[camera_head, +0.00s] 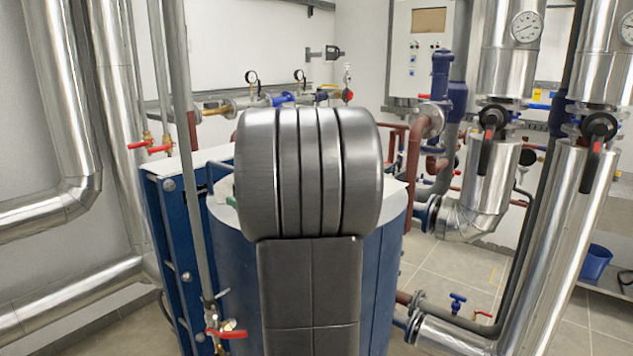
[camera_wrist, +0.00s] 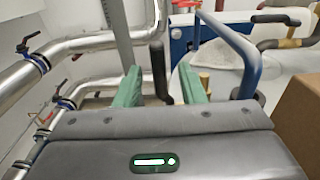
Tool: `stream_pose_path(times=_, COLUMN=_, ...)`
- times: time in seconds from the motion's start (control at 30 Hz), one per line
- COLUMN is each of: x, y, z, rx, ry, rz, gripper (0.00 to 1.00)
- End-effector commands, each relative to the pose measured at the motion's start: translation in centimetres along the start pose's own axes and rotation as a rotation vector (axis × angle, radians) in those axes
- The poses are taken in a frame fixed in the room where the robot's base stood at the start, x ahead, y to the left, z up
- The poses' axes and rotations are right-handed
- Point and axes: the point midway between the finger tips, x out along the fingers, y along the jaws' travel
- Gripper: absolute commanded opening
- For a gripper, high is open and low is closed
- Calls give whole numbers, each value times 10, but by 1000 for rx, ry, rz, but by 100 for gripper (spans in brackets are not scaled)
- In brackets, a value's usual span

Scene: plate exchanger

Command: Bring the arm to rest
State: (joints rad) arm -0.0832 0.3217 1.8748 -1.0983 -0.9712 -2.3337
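My gripper (camera_wrist: 159,70) shows in the wrist view as two green fingers standing well apart, with nothing held between them. A dark upright bar shows in the gap, and I cannot tell its distance. In the head view my dark grey arm stands folded in the middle of the picture and hides most of what lies behind it. A small green patch beside its left edge may be part of my gripper; the rest of the gripper is hidden there.
A blue cylindrical tank (camera_head: 235,270) and a blue plate frame (camera_head: 175,240) stand behind my arm. Silver pipes (camera_head: 65,110) run at left and more at right (camera_head: 560,240). A blue curved tube (camera_wrist: 238,55) and brown box (camera_wrist: 300,120) are close at right. Tiled floor (camera_head: 460,275) shows at right.

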Motion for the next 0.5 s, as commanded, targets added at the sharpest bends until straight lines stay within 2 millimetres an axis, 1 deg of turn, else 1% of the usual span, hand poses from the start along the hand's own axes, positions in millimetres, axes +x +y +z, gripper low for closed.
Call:
stream_pose_path(times=0.03, x=-2, y=0, z=-3, rx=2, ry=-27, rz=-2, gripper=36)
stream_pose_path(times=0.1, x=-17, y=-2, z=-2, rx=-3, ry=-32, rz=-7, gripper=36)
stream_pose_path(times=0.2, x=-34, y=-1, z=-3, rx=-3, ry=-30, rz=-7, gripper=36)
stream_pose_path(times=0.5, x=-79, y=-1, z=-4, rx=-3, ry=-27, rz=-6, gripper=36)
